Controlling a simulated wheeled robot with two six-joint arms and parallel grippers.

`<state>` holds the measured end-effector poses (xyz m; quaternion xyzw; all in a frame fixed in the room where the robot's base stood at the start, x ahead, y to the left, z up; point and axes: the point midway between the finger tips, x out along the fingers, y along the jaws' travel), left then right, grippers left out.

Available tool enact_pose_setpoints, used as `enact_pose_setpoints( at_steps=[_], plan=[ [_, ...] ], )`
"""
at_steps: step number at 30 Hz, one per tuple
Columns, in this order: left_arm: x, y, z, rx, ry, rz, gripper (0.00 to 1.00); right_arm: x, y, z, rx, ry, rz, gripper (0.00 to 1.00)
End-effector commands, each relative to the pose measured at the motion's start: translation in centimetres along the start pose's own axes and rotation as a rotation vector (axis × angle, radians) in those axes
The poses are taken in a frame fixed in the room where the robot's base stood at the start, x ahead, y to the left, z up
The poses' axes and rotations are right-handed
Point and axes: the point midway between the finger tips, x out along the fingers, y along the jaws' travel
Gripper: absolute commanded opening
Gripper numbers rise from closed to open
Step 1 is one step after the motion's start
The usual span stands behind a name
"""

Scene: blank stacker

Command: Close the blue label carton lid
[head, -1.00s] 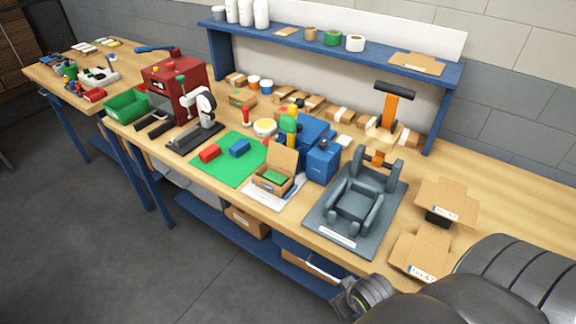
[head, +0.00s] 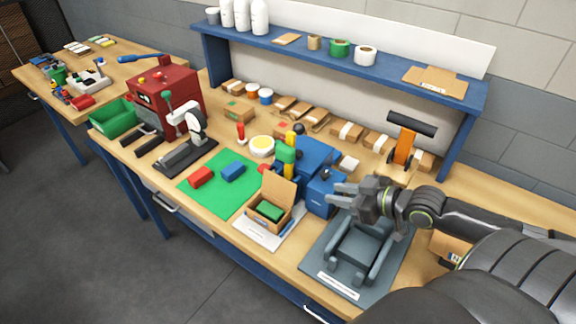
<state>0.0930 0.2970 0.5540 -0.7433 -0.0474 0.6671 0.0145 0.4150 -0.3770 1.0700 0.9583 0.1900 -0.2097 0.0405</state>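An open cardboard carton (head: 267,221) stands in the middle of the bench, its lid flap (head: 278,190) raised and a green block (head: 270,210) inside. No blue label on it can be made out. Another carton (head: 448,245) shows partly at the right, with a label on its front, largely hidden behind my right arm. My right gripper (head: 338,197) is over the grey fixture (head: 356,245), right of the open carton and apart from it. Its fingers point left, look spread and hold nothing visible. My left gripper is out of view.
A blue box (head: 322,193) stands between the open carton and my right gripper. A green mat (head: 215,192) with red and blue blocks lies to the left. An orange-handled tool (head: 404,145) stands behind my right arm. The blue shelf (head: 340,62) runs along the back.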

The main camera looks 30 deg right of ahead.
Motion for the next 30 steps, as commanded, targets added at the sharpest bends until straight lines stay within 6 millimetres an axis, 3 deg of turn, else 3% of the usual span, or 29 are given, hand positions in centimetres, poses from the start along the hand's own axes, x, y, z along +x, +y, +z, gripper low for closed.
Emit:
enact_pose_setpoints(
  at_steps=[3,10,30],
  plan=[
    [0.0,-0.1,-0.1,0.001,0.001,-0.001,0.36,0.0,0.6,-0.9,0.002,0.029,-0.003,0.29],
    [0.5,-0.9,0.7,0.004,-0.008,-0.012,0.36,1.4,0.8,-1.1,0.008,0.042,0.000,0.29],
    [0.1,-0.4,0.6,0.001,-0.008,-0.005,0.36,10.8,0.7,-1.7,0.011,0.039,-0.003,0.29]
  ],
)
